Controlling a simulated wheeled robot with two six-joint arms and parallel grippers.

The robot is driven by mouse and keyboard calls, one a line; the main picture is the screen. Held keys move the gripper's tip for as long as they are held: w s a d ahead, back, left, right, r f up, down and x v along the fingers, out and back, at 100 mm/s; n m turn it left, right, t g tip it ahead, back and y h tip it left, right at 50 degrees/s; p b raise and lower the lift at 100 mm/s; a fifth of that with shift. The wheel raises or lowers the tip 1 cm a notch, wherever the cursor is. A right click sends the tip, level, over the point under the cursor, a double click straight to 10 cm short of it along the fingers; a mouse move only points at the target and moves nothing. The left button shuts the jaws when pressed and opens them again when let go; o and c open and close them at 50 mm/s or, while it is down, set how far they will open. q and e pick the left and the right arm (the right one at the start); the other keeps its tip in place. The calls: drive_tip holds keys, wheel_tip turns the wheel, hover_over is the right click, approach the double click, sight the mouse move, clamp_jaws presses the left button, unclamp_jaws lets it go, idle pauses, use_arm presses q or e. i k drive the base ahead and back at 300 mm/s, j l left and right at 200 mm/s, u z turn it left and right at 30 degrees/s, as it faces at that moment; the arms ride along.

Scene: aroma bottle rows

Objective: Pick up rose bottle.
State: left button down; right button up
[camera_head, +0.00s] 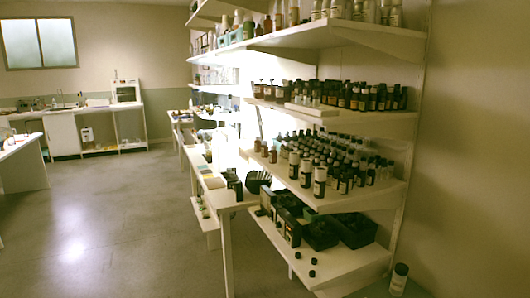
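Several dark bottles (375,97) stand in rows on an upper shelf at the right. More dark bottles (340,150) with black caps stand in rows on the shelf below. A few of these at the front have white labels, such as a labelled bottle (319,181). The labels are too small to read, so I cannot tell which bottle is the rose one. Neither of my grippers shows in the head view.
A top shelf (330,35) holds pale bottles and jars. The lowest shelf (340,268) holds black boxes and small dark items. A lone bottle (399,278) stands below the shelves at the right. A narrow white table (223,200) runs beside them. The grey floor (110,220) is open at left.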

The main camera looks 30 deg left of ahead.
sight(264, 147)
drive_tip(key=i+j, duration=0.1)
drive_tip(key=j, duration=0.3)
drive_tip(key=i+j, duration=0.1)
drive_tip(key=j, duration=0.25)
drive_tip(key=i+j, duration=0.1)
drive_tip(key=j, duration=0.3)
drive_tip(key=i+j, duration=0.1)
drive_tip(key=j, duration=0.25)
